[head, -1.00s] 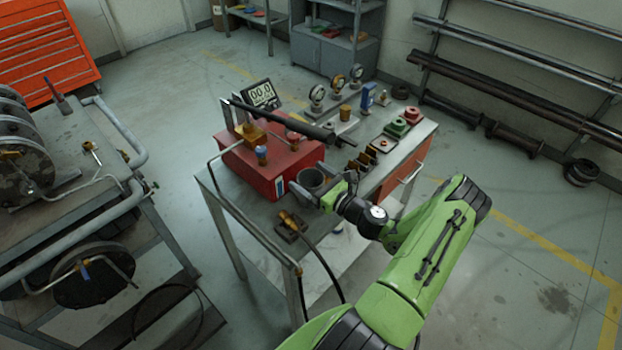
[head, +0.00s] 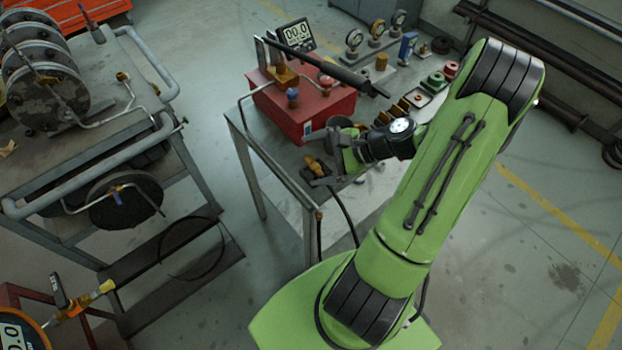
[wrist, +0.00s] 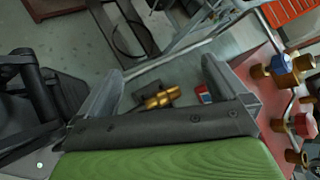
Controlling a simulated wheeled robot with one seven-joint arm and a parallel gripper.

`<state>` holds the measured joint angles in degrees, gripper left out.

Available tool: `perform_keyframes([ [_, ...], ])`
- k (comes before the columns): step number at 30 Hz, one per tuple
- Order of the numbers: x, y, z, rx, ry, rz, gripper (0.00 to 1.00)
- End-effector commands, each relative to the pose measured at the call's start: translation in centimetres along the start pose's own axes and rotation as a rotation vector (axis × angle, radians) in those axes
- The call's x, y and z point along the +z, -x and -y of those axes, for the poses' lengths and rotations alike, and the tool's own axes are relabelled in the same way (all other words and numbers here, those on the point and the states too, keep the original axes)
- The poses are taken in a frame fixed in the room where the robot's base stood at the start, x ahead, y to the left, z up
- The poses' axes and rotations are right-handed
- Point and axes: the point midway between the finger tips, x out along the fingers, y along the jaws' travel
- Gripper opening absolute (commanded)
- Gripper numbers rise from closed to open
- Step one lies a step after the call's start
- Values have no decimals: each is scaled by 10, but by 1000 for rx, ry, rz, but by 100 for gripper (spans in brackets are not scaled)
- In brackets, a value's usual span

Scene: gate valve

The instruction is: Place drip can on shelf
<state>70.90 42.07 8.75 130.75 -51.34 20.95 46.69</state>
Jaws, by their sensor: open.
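My gripper (head: 325,160) is open and empty, over the near side of the bench top, apart from or just beside the can; the exact gap cannot be told. In the wrist view both fingers (wrist: 162,85) are spread, with a brass fitting (wrist: 160,99) beyond them on the bench. I cannot make out the can there. A pale lower shelf (head: 290,212) shows under the bench top.
The red box (head: 305,108) with valves and a long dark bar stands close behind my gripper. Gauges (head: 377,32) stand farther back. A pipe-railed cart (head: 150,135) is at left. A dark hose hangs at the bench's near edge. Floor between cart and bench is clear.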

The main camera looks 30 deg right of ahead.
Motion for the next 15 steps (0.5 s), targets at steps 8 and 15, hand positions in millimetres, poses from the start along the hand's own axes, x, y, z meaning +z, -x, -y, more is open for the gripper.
perform_keyframes([
  [8,101,4,-12,501,758,-180,100],
  [15,182,47,-28,709,1332,-315,100],
])
